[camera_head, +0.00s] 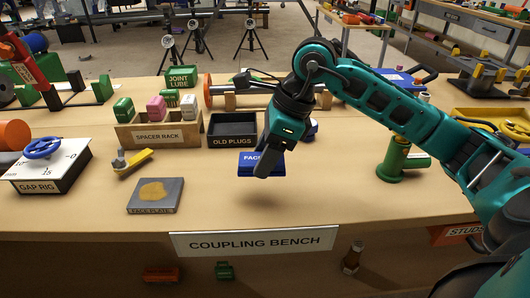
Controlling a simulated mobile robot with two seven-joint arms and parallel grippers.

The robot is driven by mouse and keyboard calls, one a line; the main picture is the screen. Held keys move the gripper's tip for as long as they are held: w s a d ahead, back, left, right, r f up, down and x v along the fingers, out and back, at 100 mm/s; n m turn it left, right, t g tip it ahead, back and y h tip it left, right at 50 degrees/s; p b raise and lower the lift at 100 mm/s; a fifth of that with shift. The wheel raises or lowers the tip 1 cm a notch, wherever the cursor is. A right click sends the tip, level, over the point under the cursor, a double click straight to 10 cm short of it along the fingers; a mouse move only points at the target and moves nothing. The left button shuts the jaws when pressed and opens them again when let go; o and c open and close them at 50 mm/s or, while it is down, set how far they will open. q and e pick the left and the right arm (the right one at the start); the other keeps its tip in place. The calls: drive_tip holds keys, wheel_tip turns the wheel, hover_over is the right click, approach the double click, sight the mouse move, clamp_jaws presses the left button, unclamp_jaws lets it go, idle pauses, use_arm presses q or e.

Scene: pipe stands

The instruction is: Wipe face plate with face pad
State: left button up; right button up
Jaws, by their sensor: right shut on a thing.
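The face plate (140,205) is a grey square labelled block lying on the bench at the front left, with a tan smear on its top. My right gripper (268,165) points down over the bench, to the right of the plate and apart from it. It is shut on what seems to be the face pad, though its fingers hide most of what they hold. A blue block with a label beginning "FACE" (247,158) shows directly behind the fingers, partly covered by them. My left gripper is not in view.
A spacer rack (158,137), a black old plugs tray (232,141) and a yellow-handled tool (133,161) stand behind the plate. The gap rig (45,187) is at left. A green stand (393,160) is at right. Bare bench lies between plate and gripper.

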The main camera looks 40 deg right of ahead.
drive_tip(key=o, duration=1)
drive_tip(key=shift+f, duration=0.2)
drive_tip(key=shift+f+b, duration=2.8)
drive_tip(key=shift+f, duration=0.2)
drive_tip(key=shift+f, duration=0.2)
drive_tip(key=c, duration=1.1)
